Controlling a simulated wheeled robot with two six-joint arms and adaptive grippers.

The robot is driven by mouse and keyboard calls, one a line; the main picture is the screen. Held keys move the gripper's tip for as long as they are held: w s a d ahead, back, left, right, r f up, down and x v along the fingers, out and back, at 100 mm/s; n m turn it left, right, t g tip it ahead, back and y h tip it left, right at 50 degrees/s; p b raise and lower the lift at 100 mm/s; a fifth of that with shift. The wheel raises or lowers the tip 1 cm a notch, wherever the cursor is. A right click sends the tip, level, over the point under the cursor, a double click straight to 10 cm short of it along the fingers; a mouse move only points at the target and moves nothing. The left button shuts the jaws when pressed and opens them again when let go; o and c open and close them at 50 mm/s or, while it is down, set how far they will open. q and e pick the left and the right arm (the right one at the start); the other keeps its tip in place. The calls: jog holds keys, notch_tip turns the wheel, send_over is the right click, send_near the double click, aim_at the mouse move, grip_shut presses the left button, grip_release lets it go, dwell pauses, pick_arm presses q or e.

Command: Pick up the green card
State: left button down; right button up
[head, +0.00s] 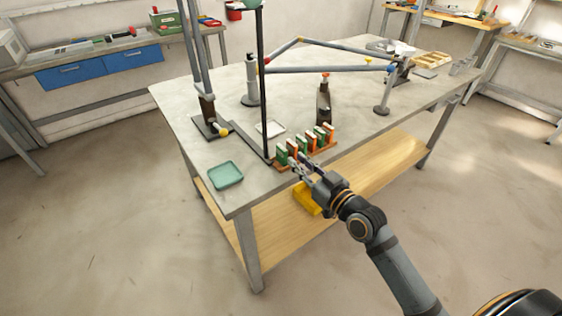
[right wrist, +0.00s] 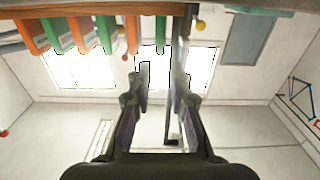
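Several green and orange cards stand upright in a wooden rack (head: 323,150) at the near edge of the table. The leftmost green card (head: 282,155) is at the rack's left end; other green cards stand between orange ones. My right gripper (head: 303,168) is just in front of the rack's left part, its fingers apart. In the right wrist view the cards hang from the top edge, and a green card (right wrist: 160,35) shows beyond the gap between my open fingers (right wrist: 162,88). I cannot tell whether a finger touches any card. My left gripper is out of view.
A green tray (head: 225,175) lies on the table (head: 188,135), left of the rack. A dark upright pole (head: 263,90) stands close to the rack's left end. A dark stand (head: 324,103) is behind the rack. A yellow bin (head: 307,198) sits on the lower shelf.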

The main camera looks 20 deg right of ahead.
aim_at(287, 152)
jog(key=shift+f+x, duration=0.2)
jog(key=shift+x, duration=2.45)
jog(key=shift+s, duration=0.1)
jog(key=shift+c, duration=0.4)
grip_shut()
